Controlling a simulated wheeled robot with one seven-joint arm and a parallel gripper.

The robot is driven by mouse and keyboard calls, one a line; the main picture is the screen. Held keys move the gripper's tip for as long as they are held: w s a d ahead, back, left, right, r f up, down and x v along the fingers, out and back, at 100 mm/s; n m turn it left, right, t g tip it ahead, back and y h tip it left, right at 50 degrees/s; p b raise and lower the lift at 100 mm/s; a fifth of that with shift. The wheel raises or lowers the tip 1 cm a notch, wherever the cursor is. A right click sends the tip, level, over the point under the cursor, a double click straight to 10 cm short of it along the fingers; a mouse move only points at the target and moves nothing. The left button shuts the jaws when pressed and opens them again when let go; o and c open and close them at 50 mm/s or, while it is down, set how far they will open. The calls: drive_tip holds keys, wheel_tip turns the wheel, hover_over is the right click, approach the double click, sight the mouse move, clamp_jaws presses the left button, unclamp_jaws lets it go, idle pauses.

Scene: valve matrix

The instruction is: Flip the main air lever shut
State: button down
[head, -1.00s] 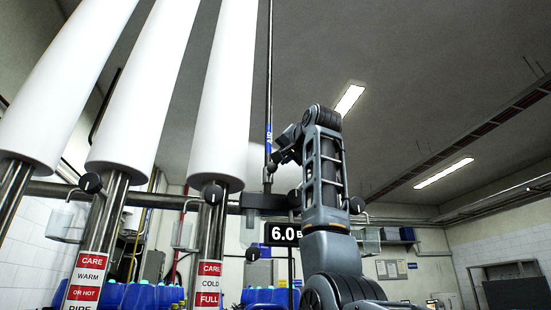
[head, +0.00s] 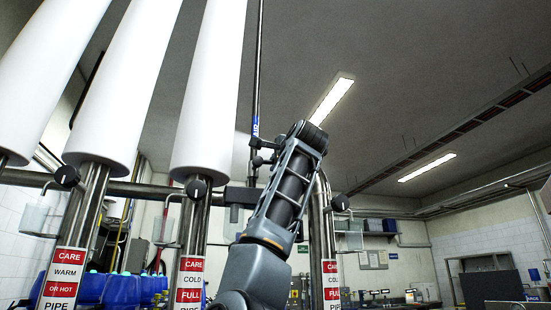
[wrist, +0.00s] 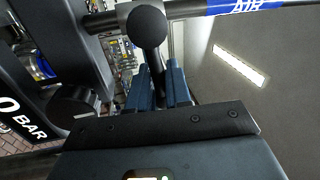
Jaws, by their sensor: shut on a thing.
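The air pipe (head: 256,85) is a thin upright pipe with a blue AIR label (head: 255,126); the label also shows at the top of the wrist view (wrist: 245,6). In the wrist view a round black valve knob (wrist: 146,27) sits on this pipe, and the dark lever (wrist: 157,72) runs from it toward my gripper. My gripper (wrist: 160,84) has its two blue-grey fingers on either side of the lever and is shut on it. The lever's end is hidden between the fingers. In the head view my arm hides most of the gripper.
Thick white pipes (head: 210,90) with black knobs (head: 197,188) stand to the left, with CARE labels below. Another labelled pipe (head: 330,290) stands right of my arm. A BAR display (wrist: 22,118) is close at the left of the wrist view. Free room lies at the right.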

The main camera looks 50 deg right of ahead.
drive_tip(key=shift+s+d+f+m, duration=0.15)
drive_tip(key=shift+d+f+m, duration=0.1)
drive_tip(key=shift+m, duration=0.35)
drive_tip(key=shift+f+h, duration=0.15)
drive_tip(key=shift+h, duration=0.15)
drive_tip(key=c, duration=1.3)
unclamp_jaws()
drive_tip(key=shift+s, duration=0.1)
drive_tip(key=shift+o, duration=0.2)
drive_tip(key=shift+a, duration=0.1)
drive_tip(key=b+v, duration=0.2)
drive_tip(key=v, duration=0.5)
drive_tip(key=shift+s+a, duration=0.25)
drive_tip(key=shift+s, duration=0.05)
